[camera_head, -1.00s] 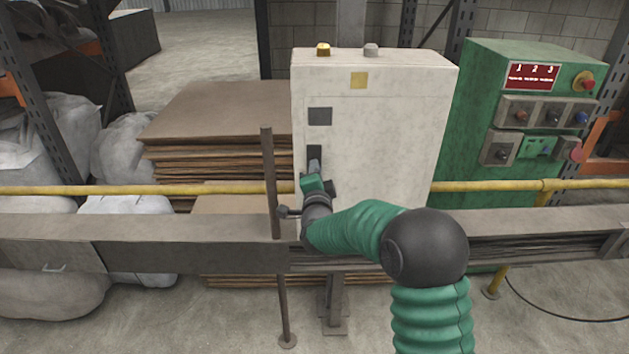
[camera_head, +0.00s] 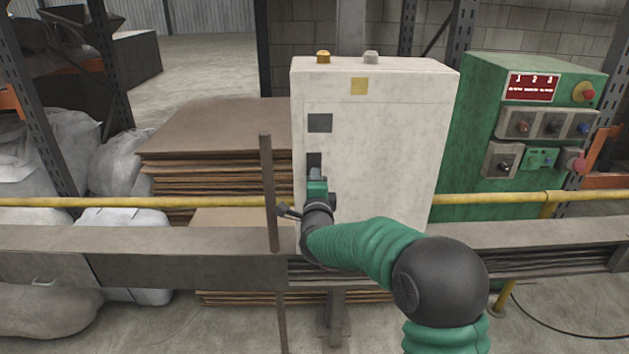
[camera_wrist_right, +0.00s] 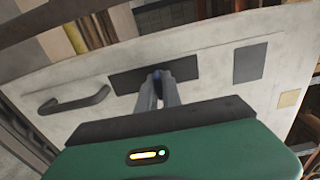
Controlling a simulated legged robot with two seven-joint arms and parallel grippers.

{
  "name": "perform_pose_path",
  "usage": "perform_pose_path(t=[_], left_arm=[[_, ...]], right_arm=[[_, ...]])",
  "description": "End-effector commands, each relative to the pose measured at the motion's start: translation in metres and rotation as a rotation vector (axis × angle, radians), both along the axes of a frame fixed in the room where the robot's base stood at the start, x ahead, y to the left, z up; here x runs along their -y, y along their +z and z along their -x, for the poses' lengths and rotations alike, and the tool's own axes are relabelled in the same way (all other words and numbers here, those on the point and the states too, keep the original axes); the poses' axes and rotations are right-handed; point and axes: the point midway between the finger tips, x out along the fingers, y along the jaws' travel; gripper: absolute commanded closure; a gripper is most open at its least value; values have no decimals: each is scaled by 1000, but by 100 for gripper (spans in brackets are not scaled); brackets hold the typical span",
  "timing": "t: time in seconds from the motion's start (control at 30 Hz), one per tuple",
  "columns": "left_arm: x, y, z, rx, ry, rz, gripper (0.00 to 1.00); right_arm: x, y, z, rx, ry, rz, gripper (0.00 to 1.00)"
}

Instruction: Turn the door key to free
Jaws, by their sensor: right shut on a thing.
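The pale cabinet (camera_head: 390,130) stands behind the rail, with a dark lock plate (camera_head: 314,160) on its door. My right gripper (camera_head: 316,173) is in front of that plate. In the right wrist view its two grey fingers (camera_wrist_right: 158,82) are close together against the dark plate (camera_wrist_right: 125,80). They are shut on a small dark blue thing, which looks like the door key (camera_wrist_right: 157,73). The fingers hide most of the key, so its exact angle cannot be told. A dark door handle (camera_wrist_right: 75,101) shows to the left in the wrist view. My left gripper is not in view.
A thin upright post (camera_head: 268,190) stands just left of my right gripper. A green control cabinet (camera_head: 470,170) is at right, stacked boards (camera_head: 215,130) at left.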

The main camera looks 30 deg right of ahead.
Motion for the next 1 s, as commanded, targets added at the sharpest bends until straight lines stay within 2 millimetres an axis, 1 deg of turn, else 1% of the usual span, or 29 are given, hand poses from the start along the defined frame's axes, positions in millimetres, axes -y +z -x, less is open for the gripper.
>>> perform_pose_path(t=[0.03,0.13,0.17,0.3,0.57,0.67,0.77,0.87,1.0], left_arm=[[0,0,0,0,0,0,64],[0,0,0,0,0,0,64],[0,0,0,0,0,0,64],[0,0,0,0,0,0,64],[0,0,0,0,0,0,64],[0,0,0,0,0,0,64],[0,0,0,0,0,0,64],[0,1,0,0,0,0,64],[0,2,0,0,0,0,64]], right_arm=[[2,-4,1,-5,-5,-5,100],[2,-4,1,-6,-5,-6,100],[2,-4,1,-6,-5,-6,87],[2,-3,1,-4,-4,-3,69],[1,-1,1,-2,-1,-1,69],[-2,0,4,-1,-1,-1,69],[-11,0,18,-1,0,-1,69],[-24,0,40,-2,1,1,69],[-46,-1,77,-2,1,1,69]])
